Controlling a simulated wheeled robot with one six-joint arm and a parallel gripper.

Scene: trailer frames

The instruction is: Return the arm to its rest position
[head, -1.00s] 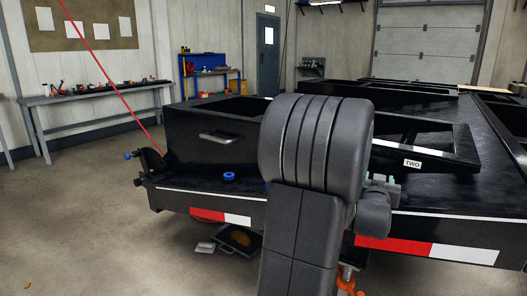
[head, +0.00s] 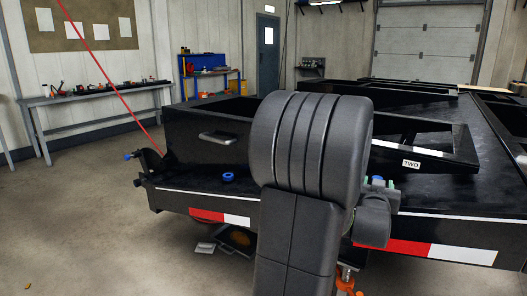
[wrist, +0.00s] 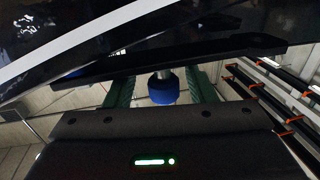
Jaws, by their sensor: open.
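My arm (head: 310,145) rises in front of the trailer in the head view, bent, with its large dark joint covering part of the trailer frame. My gripper (head: 378,182) is partly hidden behind it, with green fingertips showing by the trailer's edge. In the wrist view my gripper (wrist: 163,82) has its two green fingers apart. A blue cap on a metal stem (wrist: 163,90) shows between them. I cannot tell whether the fingers touch it.
The black trailer (head: 200,200) fills the middle and right. A blue ring (head: 228,177) lies on its deck near a black box (head: 205,150). A workbench (head: 95,97) stands along the left wall. Floor (head: 90,235) at the left is mostly clear.

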